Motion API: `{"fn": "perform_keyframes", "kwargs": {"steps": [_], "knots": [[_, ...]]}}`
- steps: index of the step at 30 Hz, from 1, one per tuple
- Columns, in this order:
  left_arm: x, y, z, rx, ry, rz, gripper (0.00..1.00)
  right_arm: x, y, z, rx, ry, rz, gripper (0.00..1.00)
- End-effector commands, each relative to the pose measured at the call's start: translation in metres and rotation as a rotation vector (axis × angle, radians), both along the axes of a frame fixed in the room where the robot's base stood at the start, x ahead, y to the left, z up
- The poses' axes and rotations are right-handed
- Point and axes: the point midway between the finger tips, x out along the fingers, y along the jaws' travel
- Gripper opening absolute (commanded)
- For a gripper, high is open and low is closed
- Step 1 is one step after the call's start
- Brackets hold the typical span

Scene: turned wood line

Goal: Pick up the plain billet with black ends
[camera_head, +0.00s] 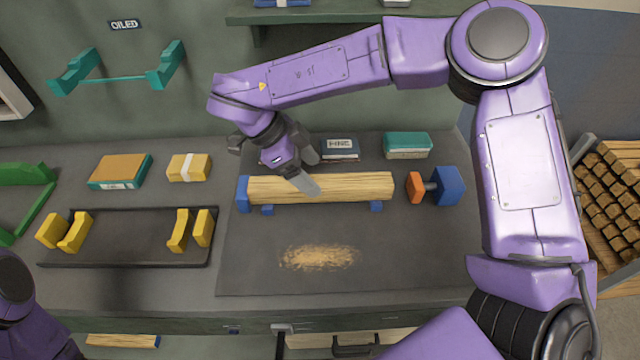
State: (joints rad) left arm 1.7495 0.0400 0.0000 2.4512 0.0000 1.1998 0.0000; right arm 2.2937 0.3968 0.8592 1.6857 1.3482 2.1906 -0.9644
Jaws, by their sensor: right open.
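A plain pale wooden billet (350,187) lies level on blue supports on the dark mat, in the middle of the bench. A blue block (242,194) stands at its left end. No black end shows clearly on it. My right gripper (306,182) reaches down from above and behind, open, with a grey finger overlapping the billet left of its middle. I cannot tell whether it touches the wood. My left gripper is out of view; only part of my left arm shows at the lower left.
An orange-and-blue clamp piece (435,186) is at the billet's right end. Sawdust (318,257) lies in front. A black tray (125,240) with yellow cradles is left. Boxes (120,171) stand behind it. A crate of wooden blocks (606,200) is far right. A teal rack (120,78) is on the wall.

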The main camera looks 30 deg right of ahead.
Motion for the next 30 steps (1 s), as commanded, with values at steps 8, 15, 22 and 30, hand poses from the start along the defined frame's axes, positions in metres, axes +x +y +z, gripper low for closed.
{"fn": "perform_keyframes", "kwargs": {"steps": [8, 15, 22, 30], "knots": [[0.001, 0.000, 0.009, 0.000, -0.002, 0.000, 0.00, -0.006, -0.022, -0.039, 0.002, 0.006, 0.000, 0.78], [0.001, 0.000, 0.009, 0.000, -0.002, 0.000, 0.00, -0.008, -0.027, -0.049, 0.001, 0.001, 0.000, 0.78], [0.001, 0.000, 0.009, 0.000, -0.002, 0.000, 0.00, -0.008, -0.027, -0.049, 0.000, 0.002, 0.000, 0.29], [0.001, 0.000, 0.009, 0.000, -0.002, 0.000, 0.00, -0.007, -0.026, -0.048, 0.000, 0.000, 0.001, 0.04]]}}
